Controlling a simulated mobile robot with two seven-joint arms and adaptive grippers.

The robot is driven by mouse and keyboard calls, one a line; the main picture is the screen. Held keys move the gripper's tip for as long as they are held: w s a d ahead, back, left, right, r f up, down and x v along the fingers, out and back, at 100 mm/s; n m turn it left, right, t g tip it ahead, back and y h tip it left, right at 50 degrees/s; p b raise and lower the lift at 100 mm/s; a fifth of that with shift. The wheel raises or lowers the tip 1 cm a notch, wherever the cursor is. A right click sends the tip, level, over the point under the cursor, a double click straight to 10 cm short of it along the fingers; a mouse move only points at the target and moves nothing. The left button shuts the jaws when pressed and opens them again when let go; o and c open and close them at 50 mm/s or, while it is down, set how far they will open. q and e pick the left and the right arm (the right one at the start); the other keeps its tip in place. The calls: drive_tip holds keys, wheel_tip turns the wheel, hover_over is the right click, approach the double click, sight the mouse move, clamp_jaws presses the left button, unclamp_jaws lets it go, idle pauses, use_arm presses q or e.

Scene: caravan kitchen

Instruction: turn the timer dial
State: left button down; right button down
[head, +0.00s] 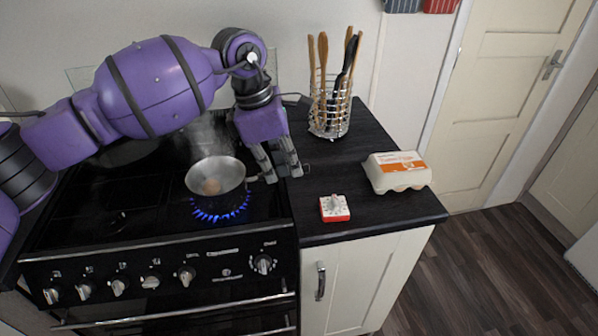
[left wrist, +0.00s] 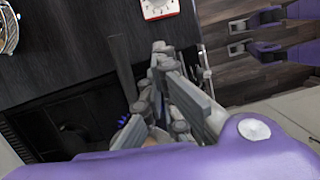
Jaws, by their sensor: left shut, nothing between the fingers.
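The timer (head: 335,214) is a small red box with a white face and a pale raised dial (head: 335,201). It lies flat on the dark counter right of the stove, and part of it shows at the top edge of the left wrist view (left wrist: 160,9). My left gripper (head: 284,177) is shut and empty. It points down beside the pan handle, behind and left of the timer, apart from it. Its fingers also show in the left wrist view (left wrist: 162,62). I cannot tell whether they touch the handle.
A steel pan (head: 229,180) with an egg (head: 210,187) sits over a lit blue burner (head: 220,216). A wire utensil holder (head: 329,130) stands behind the timer. An egg carton (head: 398,171) lies to its right. The counter around the timer is clear.

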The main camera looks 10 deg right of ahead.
sight(335, 203)
use_arm(q)
drive_tip(key=x, duration=0.8)
drive_tip(key=shift+s+d+f+p, duration=0.1)
drive_tip(key=shift+d+f+p, duration=0.15)
drive_tip(key=shift+d+p, duration=0.1)
drive_tip(key=shift+d+r, duration=0.2)
drive_tip(key=shift+d, duration=1)
drive_tip(key=shift+d+f+p, duration=0.1)
drive_tip(key=shift+d+p, duration=0.2)
drive_tip(key=shift+d, duration=0.3)
